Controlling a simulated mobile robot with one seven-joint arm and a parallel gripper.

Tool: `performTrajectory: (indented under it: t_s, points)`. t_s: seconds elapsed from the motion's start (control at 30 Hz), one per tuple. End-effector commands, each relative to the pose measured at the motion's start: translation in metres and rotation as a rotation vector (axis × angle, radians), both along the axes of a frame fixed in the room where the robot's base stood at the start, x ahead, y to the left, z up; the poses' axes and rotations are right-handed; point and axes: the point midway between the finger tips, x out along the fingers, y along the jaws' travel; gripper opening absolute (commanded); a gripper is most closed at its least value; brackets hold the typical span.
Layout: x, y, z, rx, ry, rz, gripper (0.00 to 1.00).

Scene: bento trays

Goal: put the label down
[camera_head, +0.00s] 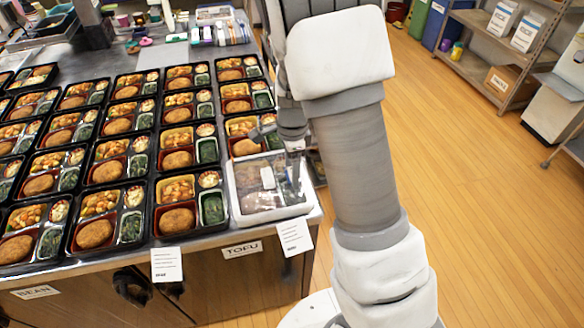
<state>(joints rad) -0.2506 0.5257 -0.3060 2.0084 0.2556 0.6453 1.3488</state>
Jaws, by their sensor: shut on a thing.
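My gripper (291,141) is at the right end of the table, pointing down just above a white tray (240,212) with a clear lid. It is shut on a small pale piece that looks like the label (296,146); the arm and the small size hide most of it. A small white patch (267,177) shows on the clear lid. I cannot tell whether the held label touches the lid.
Rows of black bento trays (150,212) with food fill the table left of my gripper. A TOFU card (242,249), a BEAN card (36,292) and two white tags (166,265) hang at the front edge. Shelves (490,55) stand at the right, beyond clear floor.

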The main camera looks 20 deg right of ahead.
Motion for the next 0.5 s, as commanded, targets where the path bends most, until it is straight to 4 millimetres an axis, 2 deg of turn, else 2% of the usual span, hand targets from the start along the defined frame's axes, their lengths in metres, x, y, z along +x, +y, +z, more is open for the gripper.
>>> performTrajectory:
  t_s: [0.3,0.43,0.47,0.5]
  points:
    - [-0.003,0.0,-0.017,-0.001,0.009,0.0,0.11]
    - [-0.004,0.001,-0.018,-0.001,0.009,0.0,0.11]
    - [-0.004,0.001,-0.018,-0.001,0.009,0.0,0.73]
    - [-0.004,0.001,-0.019,-0.001,0.009,0.0,0.8]
